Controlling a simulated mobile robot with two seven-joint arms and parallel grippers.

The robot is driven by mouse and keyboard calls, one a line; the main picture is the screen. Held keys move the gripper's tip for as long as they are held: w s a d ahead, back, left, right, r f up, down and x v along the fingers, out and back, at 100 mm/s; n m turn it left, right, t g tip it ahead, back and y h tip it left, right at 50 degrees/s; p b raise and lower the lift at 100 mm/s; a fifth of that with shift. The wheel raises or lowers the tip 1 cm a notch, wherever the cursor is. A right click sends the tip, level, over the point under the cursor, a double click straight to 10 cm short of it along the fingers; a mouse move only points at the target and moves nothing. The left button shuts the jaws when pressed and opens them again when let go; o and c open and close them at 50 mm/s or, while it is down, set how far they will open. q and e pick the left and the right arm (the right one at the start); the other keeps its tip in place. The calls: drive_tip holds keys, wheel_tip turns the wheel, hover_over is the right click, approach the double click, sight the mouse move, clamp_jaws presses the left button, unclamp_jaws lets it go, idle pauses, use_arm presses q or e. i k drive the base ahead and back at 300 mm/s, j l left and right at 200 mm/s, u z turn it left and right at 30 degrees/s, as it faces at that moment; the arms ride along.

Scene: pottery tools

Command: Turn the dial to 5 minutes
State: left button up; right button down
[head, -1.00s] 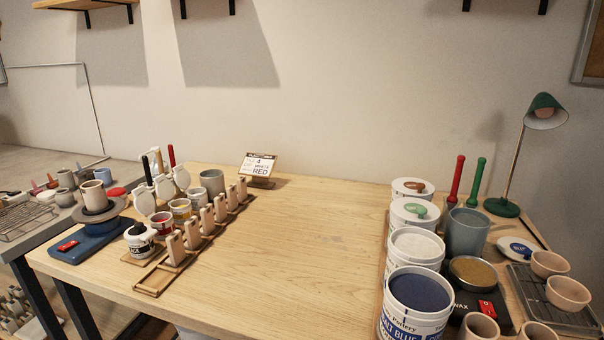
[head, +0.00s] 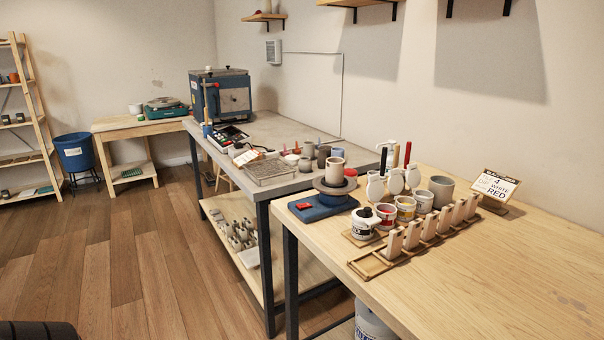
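A control panel (head: 229,136) with a dark face and red and light details lies on the grey bench in front of the blue kiln (head: 235,97). The kiln is a boxy blue-and-grey unit with its door shut. Any dial on the panel or kiln is too small to make out, and so is its setting. Neither of my grippers shows in the head view.
The grey bench (head: 282,128) also holds a wire rack (head: 268,171) and several small pots. The wooden table (head: 470,285) carries a blue wheel base (head: 323,206), glaze jars and a sign (head: 494,184). The wooden floor (head: 120,250) at left is open.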

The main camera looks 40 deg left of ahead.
sight(352, 172)
drive_tip(key=u, duration=1.1)
drive_tip(key=i+j+z, duration=0.1)
drive_tip(key=j+z, duration=0.15)
drive_tip(key=z, duration=0.25)
drive_tip(key=j+z, duration=0.25)
drive_tip(key=z, duration=0.2)
drive_tip(key=j+z, duration=0.35)
drive_tip(key=j, duration=0.4)
drive_tip(key=j+z, duration=0.15)
drive_tip(key=j, duration=0.65)
drive_tip(key=k+j+z, duration=0.1)
drive_tip(key=j, duration=0.65)
drive_tip(key=k+j, duration=0.1)
drive_tip(key=j, duration=1.25)
